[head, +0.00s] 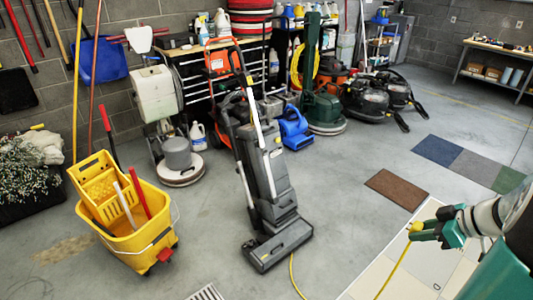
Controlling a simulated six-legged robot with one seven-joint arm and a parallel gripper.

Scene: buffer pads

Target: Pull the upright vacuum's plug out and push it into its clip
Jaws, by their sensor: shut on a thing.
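The upright vacuum (268,172), grey and black, stands in the middle of the head view with its handle leaning up and back. My gripper (416,231), green, is at the lower right and is shut on the yellow plug (413,227). A yellow cord (393,271) hangs from the plug to the bottom edge. Another stretch of yellow cord (292,270) runs from beside the vacuum's base to the bottom edge; where the two meet is out of view. The plug is well apart from the vacuum. I cannot make out the clip or a wall socket.
A yellow mop bucket (140,232) stands left of the vacuum. A blue blower (294,128) and floor machines (325,115) stand behind it. Carpet samples (397,188) and light tiles (425,210) lie at the right. Grey floor between vacuum and tiles is mostly clear.

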